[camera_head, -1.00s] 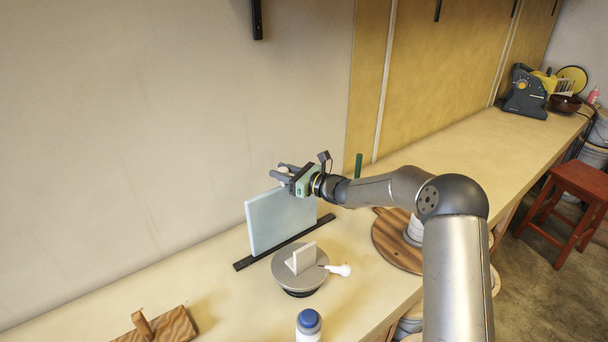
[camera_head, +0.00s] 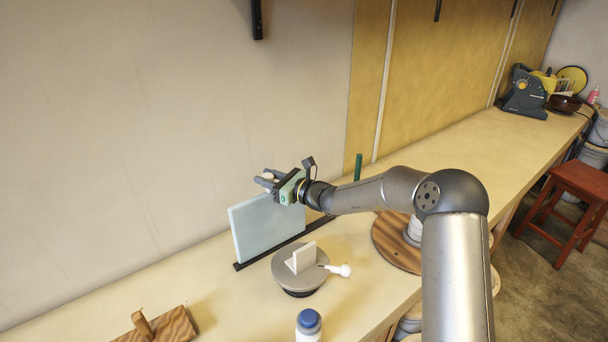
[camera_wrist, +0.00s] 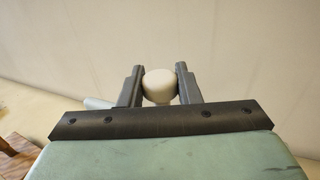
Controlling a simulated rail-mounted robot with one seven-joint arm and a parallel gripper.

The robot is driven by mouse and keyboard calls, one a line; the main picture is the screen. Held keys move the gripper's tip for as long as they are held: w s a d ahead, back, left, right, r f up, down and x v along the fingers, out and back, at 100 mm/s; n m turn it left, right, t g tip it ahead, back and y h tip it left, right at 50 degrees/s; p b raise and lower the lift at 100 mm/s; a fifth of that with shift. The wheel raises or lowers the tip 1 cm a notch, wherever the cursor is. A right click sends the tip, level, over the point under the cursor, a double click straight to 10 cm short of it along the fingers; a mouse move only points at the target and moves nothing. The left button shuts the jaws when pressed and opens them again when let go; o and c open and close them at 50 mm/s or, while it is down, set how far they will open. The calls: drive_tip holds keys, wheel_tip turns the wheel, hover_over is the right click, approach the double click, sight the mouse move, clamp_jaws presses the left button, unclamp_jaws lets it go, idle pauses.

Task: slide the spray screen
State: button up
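The spray screen (camera_head: 265,228) is a pale blue upright panel standing in a black rail (camera_head: 318,226) on the bench. It sits toward the left end of the rail, and bare rail shows to its right. My gripper (camera_head: 267,178) is at the top of the screen, near its upper edge. In the wrist view a round off-white knob (camera_wrist: 159,86) sits between the two dark fingers of my gripper (camera_wrist: 160,84). The fingers are close against both sides of the knob. The screen panel is mostly hidden in the wrist view.
A grey turntable (camera_head: 299,268) with a white angled piece stands in front of the rail, with a white-handled tool (camera_head: 340,270) beside it. A blue-capped bottle (camera_head: 309,322) is at the front, a wooden block (camera_head: 172,326) at left, and a round wooden board (camera_head: 392,240) at right.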

drive_tip(key=o, duration=0.4)
drive_tip(key=shift+d, duration=0.1)
drive_tip(key=shift+s+d, duration=0.15)
drive_tip(key=shift+d, duration=0.15)
drive_tip(key=shift+b+v, duration=0.35)
drive_tip(key=shift+v, duration=2.8)
drive_tip(key=shift+a, duration=0.1)
